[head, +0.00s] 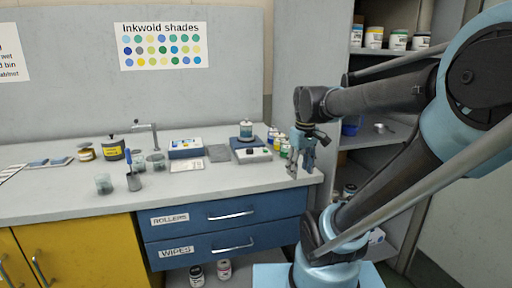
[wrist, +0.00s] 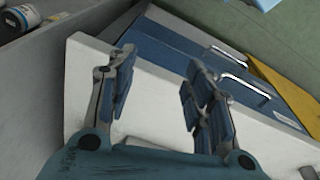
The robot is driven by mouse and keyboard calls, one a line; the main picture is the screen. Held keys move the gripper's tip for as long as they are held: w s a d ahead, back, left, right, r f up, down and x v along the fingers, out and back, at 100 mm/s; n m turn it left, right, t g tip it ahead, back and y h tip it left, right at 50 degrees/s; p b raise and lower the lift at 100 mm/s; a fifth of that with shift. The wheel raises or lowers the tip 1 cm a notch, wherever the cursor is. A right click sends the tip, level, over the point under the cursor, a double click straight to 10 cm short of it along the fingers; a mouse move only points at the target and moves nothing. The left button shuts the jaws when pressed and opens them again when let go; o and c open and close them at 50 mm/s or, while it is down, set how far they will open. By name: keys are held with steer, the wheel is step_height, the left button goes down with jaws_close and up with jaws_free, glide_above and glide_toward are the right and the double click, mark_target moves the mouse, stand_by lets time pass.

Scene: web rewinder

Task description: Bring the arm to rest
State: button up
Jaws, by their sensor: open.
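My gripper (head: 301,155) hangs pointing down at the right end of the counter (head: 230,190) in the head view. In the wrist view my gripper (wrist: 158,95) shows its two fingers apart with nothing between them. Below the fingers in that view is the white counter edge (wrist: 90,55), with the blue drawer fronts (wrist: 195,45) beyond it. My arm reaches in from the right of the head view, bent at the elbow. I cannot tell how far the fingertips are above the counter.
Small bottles (head: 283,148) and a device with a jar (head: 247,132) stand just left of my gripper. An open shelf unit (head: 375,155) with jars is behind my arm. The counter's front middle is clear.

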steer(key=s+d+f+m, duration=0.3)
steer(key=s+f+m, duration=0.2)
steer(key=s+f, duration=0.4)
step_height(320, 180, down, 2)
steer(key=shift+s+d+f+t, duration=0.1)
steer(key=shift+s+d+t, duration=0.2)
steer(key=shift+d, duration=0.05)
